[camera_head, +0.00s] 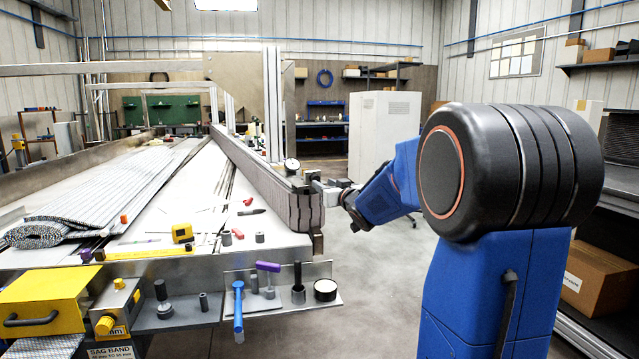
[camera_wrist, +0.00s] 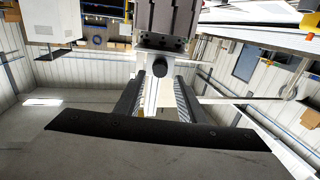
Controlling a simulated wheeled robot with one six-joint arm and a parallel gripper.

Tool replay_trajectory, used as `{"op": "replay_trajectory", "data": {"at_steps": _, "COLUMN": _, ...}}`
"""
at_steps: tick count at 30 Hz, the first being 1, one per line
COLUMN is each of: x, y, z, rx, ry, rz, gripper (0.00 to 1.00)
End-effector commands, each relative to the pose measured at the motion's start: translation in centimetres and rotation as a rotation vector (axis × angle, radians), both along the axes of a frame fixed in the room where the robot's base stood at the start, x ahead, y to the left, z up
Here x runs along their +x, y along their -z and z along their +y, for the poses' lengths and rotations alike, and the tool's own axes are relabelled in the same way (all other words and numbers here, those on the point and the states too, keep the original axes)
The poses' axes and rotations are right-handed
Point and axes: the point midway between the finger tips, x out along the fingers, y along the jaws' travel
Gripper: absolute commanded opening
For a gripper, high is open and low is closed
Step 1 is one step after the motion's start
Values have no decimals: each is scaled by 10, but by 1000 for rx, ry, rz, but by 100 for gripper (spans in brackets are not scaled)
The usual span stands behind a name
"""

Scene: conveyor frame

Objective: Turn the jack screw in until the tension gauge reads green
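The tension gauge (camera_head: 292,165) is a small white dial on top of the near end of the conveyor frame; its reading is too small to tell. My gripper (camera_head: 329,188) is at that frame end, just right of the gauge, partly hidden by its own wrist. In the wrist view my gripper (camera_wrist: 158,86) has its two ribbed fingers apart. A round dark end (camera_wrist: 160,66), which looks like the jack screw's head, shows just beyond and between the fingertips, below a grey metal block (camera_wrist: 162,43). I cannot tell whether the fingers touch it.
The grey belt end (camera_head: 300,208) wraps the frame beside my gripper. A tape measure (camera_head: 182,233) lies on the bed. Floor right of the frame is clear.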

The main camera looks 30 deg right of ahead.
Motion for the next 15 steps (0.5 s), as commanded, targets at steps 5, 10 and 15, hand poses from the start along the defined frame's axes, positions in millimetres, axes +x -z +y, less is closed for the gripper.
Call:
{"op": "replay_trajectory", "data": {"at_steps": 5, "x": 22, "y": 0, "z": -2, "rx": -1, "ry": 0, "rz": 0, "gripper": 36}}
{"op": "replay_trajectory", "data": {"at_steps": 10, "x": 41, "y": 0, "z": -3, "rx": -1, "ry": -1, "rz": 0, "gripper": 36}}
{"op": "replay_trajectory", "data": {"at_steps": 15, "x": 57, "y": 0, "z": -4, "rx": 0, "ry": 0, "rz": 1, "gripper": 36}}
